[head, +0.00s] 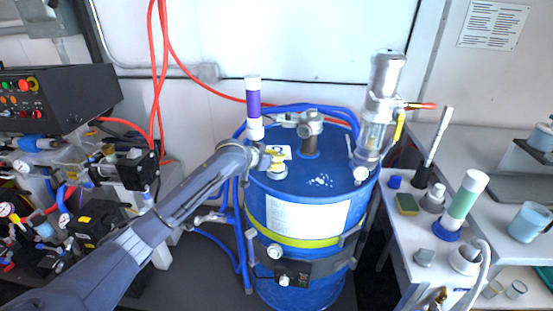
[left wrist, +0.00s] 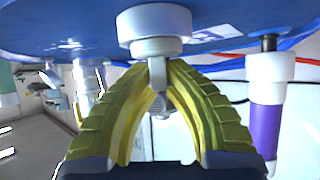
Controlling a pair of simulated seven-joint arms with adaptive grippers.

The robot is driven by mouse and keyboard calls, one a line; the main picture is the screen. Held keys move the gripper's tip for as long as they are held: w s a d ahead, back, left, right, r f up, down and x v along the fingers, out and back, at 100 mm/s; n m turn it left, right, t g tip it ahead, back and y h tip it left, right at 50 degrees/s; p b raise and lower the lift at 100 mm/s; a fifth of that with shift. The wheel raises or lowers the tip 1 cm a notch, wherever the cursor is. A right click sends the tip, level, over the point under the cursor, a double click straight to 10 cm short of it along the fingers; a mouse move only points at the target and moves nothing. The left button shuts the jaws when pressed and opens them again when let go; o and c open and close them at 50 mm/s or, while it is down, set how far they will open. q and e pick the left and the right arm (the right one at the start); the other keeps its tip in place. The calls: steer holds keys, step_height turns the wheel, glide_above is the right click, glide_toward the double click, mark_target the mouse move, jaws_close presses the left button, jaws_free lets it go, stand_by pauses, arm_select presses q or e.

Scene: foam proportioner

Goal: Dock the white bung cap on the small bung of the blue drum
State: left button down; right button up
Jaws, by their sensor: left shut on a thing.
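The blue drum (head: 283,188) stands in the middle of the head view. My left gripper (head: 275,158) is over the left part of its lid. Its yellow fingers (left wrist: 158,85) are shut on the narrow stem of the white bung cap (left wrist: 155,28). The cap also shows in the head view (head: 277,171), low at the lid; its wide disc faces the blue lid. Whether it touches the lid or sits on the small bung cannot be told, as the cap and fingers hide that spot. My right gripper is not in view.
A purple and white cylinder (head: 253,104) stands close behind my left gripper. A grey pump fitting (head: 309,130) and a tall metal and clear unit (head: 377,115) rise from the lid. A side table (head: 407,228) with bottles is right; black equipment (head: 58,92) is left.

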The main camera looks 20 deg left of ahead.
arm_select(q)
steer(key=shift+f, duration=0.45)
steer(key=c, duration=1.7)
jaws_free()
steer(key=shift+c, duration=0.2)
steer(key=shift+s, duration=0.1)
steer(key=shift+v, duration=5.5)
